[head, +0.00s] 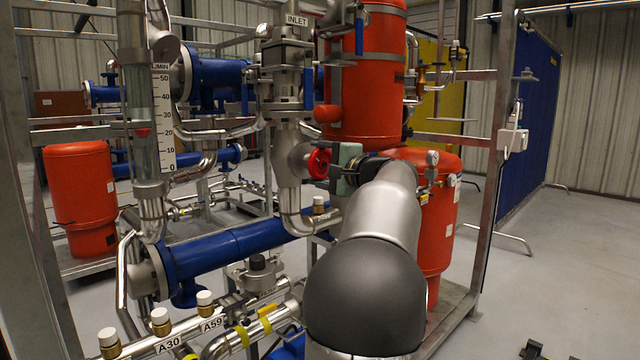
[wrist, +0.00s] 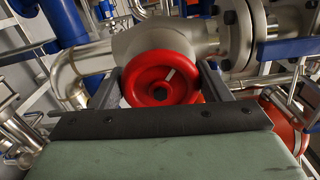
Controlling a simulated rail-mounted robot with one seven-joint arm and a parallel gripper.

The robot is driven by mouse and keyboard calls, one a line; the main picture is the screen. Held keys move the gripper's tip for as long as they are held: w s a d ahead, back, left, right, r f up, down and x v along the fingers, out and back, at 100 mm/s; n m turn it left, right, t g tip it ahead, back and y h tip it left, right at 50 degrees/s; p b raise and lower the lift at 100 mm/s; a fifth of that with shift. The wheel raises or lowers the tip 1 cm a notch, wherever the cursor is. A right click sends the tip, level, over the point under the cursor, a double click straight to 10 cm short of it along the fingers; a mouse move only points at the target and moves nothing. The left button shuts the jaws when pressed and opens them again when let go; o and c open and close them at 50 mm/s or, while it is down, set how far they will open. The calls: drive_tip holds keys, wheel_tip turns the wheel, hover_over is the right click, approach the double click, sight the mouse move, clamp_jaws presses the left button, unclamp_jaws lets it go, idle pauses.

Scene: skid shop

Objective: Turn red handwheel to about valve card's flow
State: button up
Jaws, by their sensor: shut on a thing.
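The red handwheel (head: 319,163) sits on the steel valve below the INLET pipe in the head view. In the wrist view the handwheel (wrist: 150,66) faces me, with a white mark on its upper right. My gripper (head: 328,164) is shut on the handwheel, one finger on each side of the rim in the wrist view (wrist: 160,82). The flow meter (head: 143,110) at the left has an L/MIN scale (head: 163,120) from 0 to above 50. Its red float (head: 143,132) stands near 20. I cannot make out a valve card.
Red tanks (head: 370,80) stand behind and right of the valve. A blue horizontal vessel (head: 230,250) lies below. Pipes with white-capped fittings and tags A30 (head: 168,344) and A59 (head: 212,323) fill the lower left. The floor at right is mostly clear.

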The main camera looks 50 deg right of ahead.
drive_tip(key=n+b, duration=0.3)
drive_tip(key=b, duration=0.1)
drive_tip(key=n+b, duration=0.1)
drive_tip(key=n, duration=0.1)
drive_tip(key=shift+f+n+b, duration=0.3)
drive_tip(key=shift+f+b, duration=0.05)
drive_tip(key=shift+b, duration=0.05)
drive_tip(key=shift+d+r+n+b, duration=0.1)
drive_tip(key=shift+n+b, duration=1.6)
drive_tip(key=shift+n, duration=0.6)
drive_tip(key=shift+r, duration=0.1)
drive_tip(key=o, duration=1)
drive_tip(key=shift+c, duration=0.2)
drive_tip(key=shift+s, duration=0.1)
drive_tip(key=s+a+p, duration=0.2)
drive_tip(key=s, duration=1.5)
drive_tip(key=shift+a, duration=0.25)
